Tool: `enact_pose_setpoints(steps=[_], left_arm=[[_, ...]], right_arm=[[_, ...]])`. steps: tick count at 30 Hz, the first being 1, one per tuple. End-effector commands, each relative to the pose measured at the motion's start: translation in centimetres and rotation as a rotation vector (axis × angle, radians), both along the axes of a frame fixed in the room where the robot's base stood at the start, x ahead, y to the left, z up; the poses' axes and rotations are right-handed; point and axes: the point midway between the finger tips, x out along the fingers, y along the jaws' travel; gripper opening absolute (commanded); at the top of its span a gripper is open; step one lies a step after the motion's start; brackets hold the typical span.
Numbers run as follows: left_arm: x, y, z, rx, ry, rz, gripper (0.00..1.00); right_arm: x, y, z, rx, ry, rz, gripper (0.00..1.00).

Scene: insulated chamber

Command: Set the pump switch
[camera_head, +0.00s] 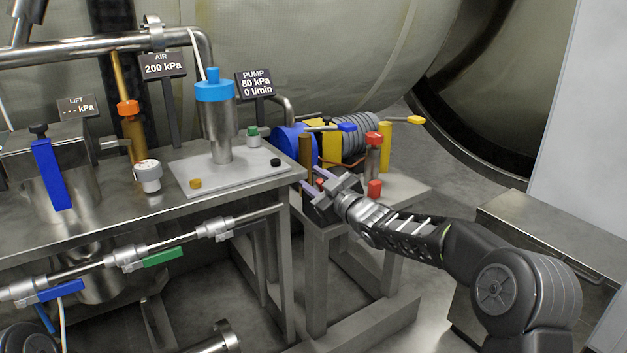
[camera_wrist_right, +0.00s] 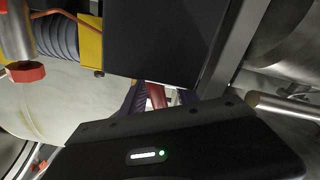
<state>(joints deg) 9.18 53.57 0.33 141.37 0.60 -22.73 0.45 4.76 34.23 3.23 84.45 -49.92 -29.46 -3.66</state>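The pump is a blue-ended motor (camera_head: 288,142) with a yellow bracket (camera_head: 331,148) and a grey ribbed body (camera_head: 360,137), on a stand right of the bench. Its sign (camera_head: 257,83) reads 80 kPa and 0 l/min. My right gripper (camera_head: 318,183) is at the near side of the pump, its purple fingers apart. A small red part (camera_head: 320,183) shows between them; it also shows in the right wrist view (camera_wrist_right: 156,96), with a gap beside it. I cannot tell whether this is the switch or whether a finger touches it. A dark block hides much of the pump there. My left gripper is not in view.
A post with red fittings (camera_head: 373,158) and a yellow post (camera_head: 385,146) stand close right of my right gripper. The bench (camera_head: 240,203) carries a blue-capped cylinder (camera_head: 215,115) and a white knob (camera_head: 148,176). A pipe with green and blue levers (camera_head: 163,256) runs along its front.

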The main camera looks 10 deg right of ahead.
Motion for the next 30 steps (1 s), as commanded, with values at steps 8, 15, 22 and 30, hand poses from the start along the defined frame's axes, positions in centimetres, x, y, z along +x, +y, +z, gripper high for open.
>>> enact_pose_setpoints(steps=[8,15,22,30], left_arm=[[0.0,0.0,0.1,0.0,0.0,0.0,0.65],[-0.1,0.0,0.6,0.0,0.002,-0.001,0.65],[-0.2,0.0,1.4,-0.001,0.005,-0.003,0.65],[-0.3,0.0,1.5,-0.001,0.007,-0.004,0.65]], right_arm=[[-0.2,-0.1,0.1,0.001,0.0,-0.001,0.36],[-2.6,-1.1,0.2,0.0,0.002,-0.002,0.36],[-6.0,-2.5,0.2,0.001,0.0,-0.002,0.36],[-7.3,-2.9,0.0,0.0,-0.001,0.0,0.36]])
